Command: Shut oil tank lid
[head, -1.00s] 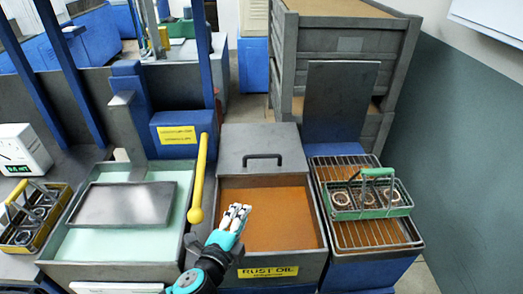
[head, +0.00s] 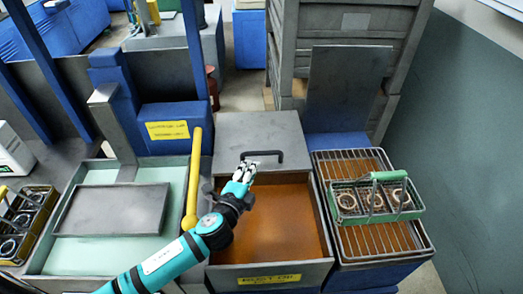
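The rust oil tank (head: 327,262) stands in the middle of the head view, with brown oil showing in its open front part. Its grey lid (head: 258,131) covers only the back part and carries a black handle (head: 279,155). My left gripper (head: 246,166) is over the tank, at the left part of the handle. Its white fingers overlap the handle in the picture; whether they touch or grasp it I cannot tell. My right gripper is not in view.
A green basket of rings (head: 375,201) sits on the wire rack right of the tank. A tank of pale green liquid (head: 105,256) is at the left.

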